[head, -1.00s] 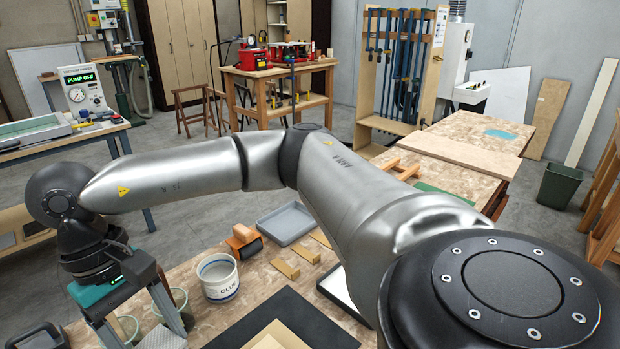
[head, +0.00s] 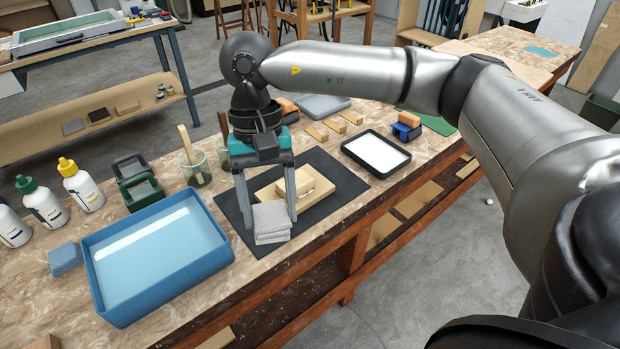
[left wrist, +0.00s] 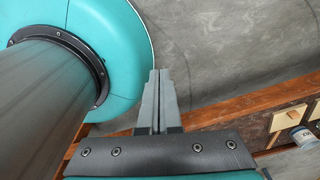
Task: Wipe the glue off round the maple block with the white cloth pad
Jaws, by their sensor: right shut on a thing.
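The maple block (head: 310,180) sits with pale wood beneath it on a black mat (head: 342,188). A pale patch shows beside it, but I cannot tell whether it is glue. My right gripper (head: 268,212) points down over the mat's near left part. It is shut on the white cloth pad (head: 271,222), which hangs between its fingers close to the wood's near left end. I cannot tell whether the pad touches wood or mat. The fingers hide part of the wood. My left gripper (left wrist: 158,78) shows only in the left wrist view, fingers together and empty, away from the block.
A blue water tray (head: 160,258) stands left of the mat, with a blue sponge (head: 66,259) beside it. Glass jars (head: 195,168) and bottles (head: 83,184) stand behind. A black-rimmed white tray (head: 376,153) lies right of the mat. The bench's front edge is close.

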